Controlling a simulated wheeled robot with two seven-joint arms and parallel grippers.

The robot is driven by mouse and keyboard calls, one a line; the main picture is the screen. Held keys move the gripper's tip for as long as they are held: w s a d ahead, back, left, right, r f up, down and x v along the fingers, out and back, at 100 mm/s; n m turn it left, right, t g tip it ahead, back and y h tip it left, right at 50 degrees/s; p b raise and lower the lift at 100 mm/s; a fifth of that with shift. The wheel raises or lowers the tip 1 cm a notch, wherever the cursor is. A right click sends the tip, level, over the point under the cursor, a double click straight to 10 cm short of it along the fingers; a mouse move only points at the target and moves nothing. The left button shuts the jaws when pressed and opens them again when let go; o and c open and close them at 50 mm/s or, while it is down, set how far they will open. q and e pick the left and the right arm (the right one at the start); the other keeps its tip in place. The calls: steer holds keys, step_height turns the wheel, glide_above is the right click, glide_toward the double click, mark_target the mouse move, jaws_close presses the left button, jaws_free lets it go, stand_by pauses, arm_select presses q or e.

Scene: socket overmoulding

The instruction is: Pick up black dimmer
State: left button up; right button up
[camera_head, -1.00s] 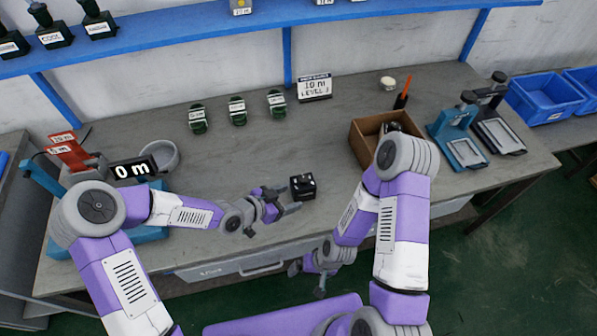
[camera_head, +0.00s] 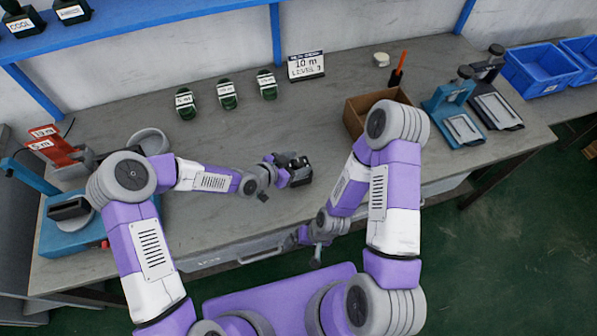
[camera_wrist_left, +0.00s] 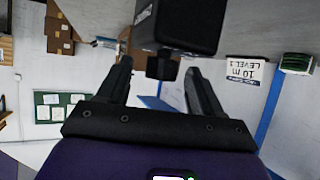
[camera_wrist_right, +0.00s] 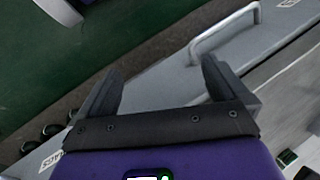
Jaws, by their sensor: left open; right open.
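The black dimmer (camera_head: 302,172) stands on the grey workbench in the middle of the head view. My left gripper (camera_head: 291,164) is right at it and partly covers it. In the left wrist view the dimmer (camera_wrist_left: 185,25) is a dark block with a round knob (camera_wrist_left: 162,67). The knob lies between the open fingers of my left gripper (camera_wrist_left: 160,85), with space on both sides. My right gripper (camera_head: 312,250) is low in front of the bench edge. It is open and empty in the right wrist view (camera_wrist_right: 160,85).
A cardboard box (camera_head: 355,115) stands to the right behind my right arm. Several green-black items (camera_head: 227,95) and a "10 m LEVEL 1" sign (camera_head: 306,66) stand at the back. Bench around the dimmer is mostly clear.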

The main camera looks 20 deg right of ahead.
arm_select(q)
jaws_close()
stand_by(0.3)
